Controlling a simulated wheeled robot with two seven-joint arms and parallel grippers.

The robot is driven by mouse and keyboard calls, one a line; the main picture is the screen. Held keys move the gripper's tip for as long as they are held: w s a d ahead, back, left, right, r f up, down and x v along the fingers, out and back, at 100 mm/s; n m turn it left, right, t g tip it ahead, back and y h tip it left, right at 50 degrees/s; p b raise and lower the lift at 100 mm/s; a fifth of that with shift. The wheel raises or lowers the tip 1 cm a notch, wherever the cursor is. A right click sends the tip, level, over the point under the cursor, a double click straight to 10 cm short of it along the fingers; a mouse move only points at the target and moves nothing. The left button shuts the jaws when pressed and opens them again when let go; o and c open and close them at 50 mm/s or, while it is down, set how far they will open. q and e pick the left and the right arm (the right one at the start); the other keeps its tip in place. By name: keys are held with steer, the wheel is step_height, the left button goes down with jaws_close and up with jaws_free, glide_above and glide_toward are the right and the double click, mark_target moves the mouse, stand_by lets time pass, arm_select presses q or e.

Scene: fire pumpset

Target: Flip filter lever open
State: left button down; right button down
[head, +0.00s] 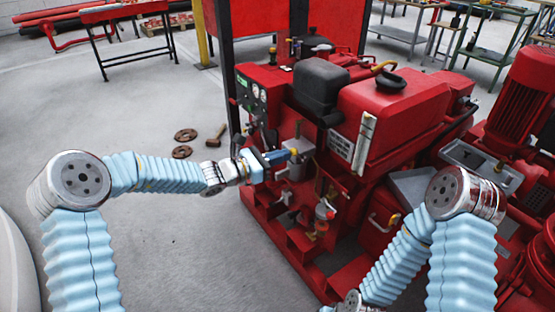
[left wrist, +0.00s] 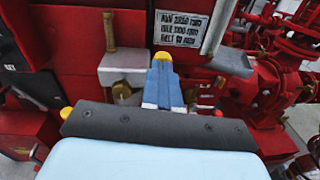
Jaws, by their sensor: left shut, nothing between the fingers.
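My left gripper (head: 292,155) reaches in from the left to the front of the red pumpset (head: 395,105). Its blue fingers with yellow tips are shut and empty. In the left wrist view the shut fingers (left wrist: 163,75) point at a grey metal box (left wrist: 133,70) with an upright brass post (left wrist: 109,30), at its right end. The fingers hide part of that box, and I cannot tell whether they touch it. The box, likely the filter housing, also shows below the gripper in the head view (head: 292,171). I cannot make out the filter lever for certain. My right gripper is out of view.
A valve with a red handle (head: 325,211) stands low on the pumpset, right of my left gripper. A label plate (left wrist: 180,28) and a slanted grey bar (left wrist: 215,28) are close to the fingers. A hammer (head: 217,135) and round discs lie on the open floor to the left.

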mark_target(292, 149)
arm_select(q)
steer(key=shift+w+d+r+b, duration=0.15)
steer(key=shift+w+d+r, duration=0.2)
steer(key=shift+d+r, duration=0.25)
steer(key=shift+w+d+r+b, duration=0.2)
steer(key=shift+w+d+r, duration=0.2)
steer(key=shift+r, duration=0.3)
steer(key=shift+w+d+r+b, duration=0.15)
steer(key=shift+w+d+r, duration=0.2)
steer(key=shift+d+r, duration=0.25)
steer(key=shift+a, duration=0.1)
